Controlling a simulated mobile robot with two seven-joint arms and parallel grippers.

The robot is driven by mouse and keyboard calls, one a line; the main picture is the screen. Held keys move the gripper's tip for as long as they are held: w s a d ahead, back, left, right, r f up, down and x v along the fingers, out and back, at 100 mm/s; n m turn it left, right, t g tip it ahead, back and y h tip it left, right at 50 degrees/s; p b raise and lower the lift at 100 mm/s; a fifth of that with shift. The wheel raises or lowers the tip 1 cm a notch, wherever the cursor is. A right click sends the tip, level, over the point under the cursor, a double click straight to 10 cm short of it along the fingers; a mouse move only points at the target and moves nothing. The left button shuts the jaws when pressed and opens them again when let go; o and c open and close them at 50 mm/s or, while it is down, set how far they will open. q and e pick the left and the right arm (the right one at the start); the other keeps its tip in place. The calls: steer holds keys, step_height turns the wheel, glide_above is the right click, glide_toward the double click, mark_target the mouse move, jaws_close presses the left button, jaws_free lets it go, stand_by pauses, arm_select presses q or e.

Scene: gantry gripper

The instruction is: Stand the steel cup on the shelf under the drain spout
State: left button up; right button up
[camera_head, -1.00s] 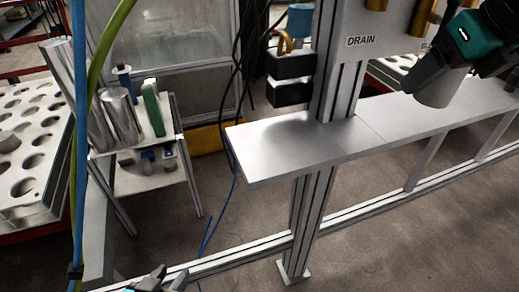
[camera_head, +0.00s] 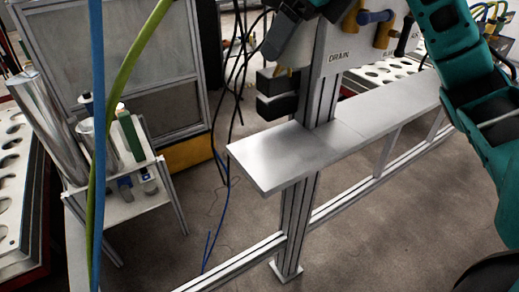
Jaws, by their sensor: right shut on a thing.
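My right gripper (camera_head: 322,8) is at the top edge, left of the DRAIN label, and only partly in frame. It is shut on a grey, rounded thing that looks like the steel cup (camera_head: 289,43). The cup hangs well above the left end of the steel shelf (camera_head: 285,155), apart from it. The shelf's left end is bare. The drain spout is mostly hidden behind the cup and gripper; a small brass-coloured bit shows just below the cup. My left gripper is not in view.
The grey DRAIN panel (camera_head: 355,62) stands on an upright post (camera_head: 300,215) behind the shelf. Black blocks (camera_head: 277,95) sit just under the cup. A side stand (camera_head: 125,208) with metal cylinders is at left. Blue and green hoses cross the left foreground.

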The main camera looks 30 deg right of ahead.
steer(key=shift+a+f, duration=0.1)
steer(key=shift+a, duration=0.15)
step_height(320, 180, down, 15)
steer(key=b, duration=0.5)
steer(key=shift+f, duration=0.1)
step_height(320, 180, down, 4)
steer(key=shift+f+b, duration=0.1)
steer(key=shift+b, duration=0.7)
steer(key=shift+f, duration=0.15)
steer(key=o, duration=0.6)
steer(key=shift+f, duration=0.1)
steer(key=o, duration=0.5)
steer(key=shift+c, duration=0.2)
